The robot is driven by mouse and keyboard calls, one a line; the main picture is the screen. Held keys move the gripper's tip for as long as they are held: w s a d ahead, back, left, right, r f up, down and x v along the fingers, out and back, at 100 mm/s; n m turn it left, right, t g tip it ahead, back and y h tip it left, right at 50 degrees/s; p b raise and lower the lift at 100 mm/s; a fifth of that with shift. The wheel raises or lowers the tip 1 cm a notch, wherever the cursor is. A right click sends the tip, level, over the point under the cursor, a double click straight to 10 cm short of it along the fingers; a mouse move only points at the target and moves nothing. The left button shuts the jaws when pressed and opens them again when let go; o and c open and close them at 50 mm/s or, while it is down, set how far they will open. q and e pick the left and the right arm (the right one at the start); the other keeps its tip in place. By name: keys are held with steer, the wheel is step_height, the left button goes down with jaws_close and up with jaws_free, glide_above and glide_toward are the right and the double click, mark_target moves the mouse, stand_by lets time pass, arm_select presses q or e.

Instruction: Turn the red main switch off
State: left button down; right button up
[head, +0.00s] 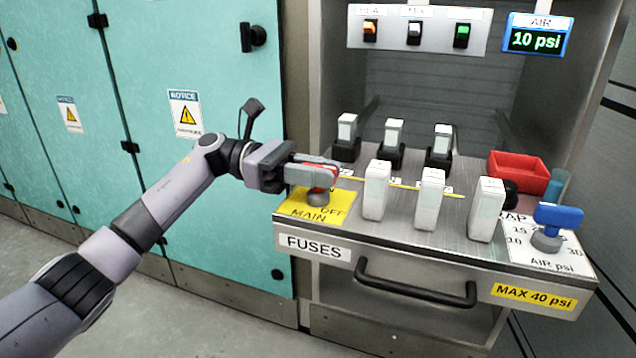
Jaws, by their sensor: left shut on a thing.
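The red main switch (329,169) is a red handle on a grey round base. It stands on a yellow plate (297,206) marked OFF and MAIN, at the left end of the metal shelf. My left gripper (318,176) is shut on the red switch, and its fingers hide most of the handle. Which mark the handle points to cannot be told. My right gripper is not in view.
White modules (430,200) stand on the shelf right of the switch, with several more in black sockets behind. A red bin (518,172) and a blue air valve (558,216) are at the right. Rocker switches and an AIR display (536,40) reading 10 psi are above.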

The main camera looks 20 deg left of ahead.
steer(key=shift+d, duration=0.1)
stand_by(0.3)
arm_select(q)
steer(key=c, duration=1.1)
jaws_free()
steer(key=a+p, duration=0.1)
steer(key=a, duration=0.6)
steer(key=shift+w+a, duration=0.1)
steer(key=shift+w, duration=0.05)
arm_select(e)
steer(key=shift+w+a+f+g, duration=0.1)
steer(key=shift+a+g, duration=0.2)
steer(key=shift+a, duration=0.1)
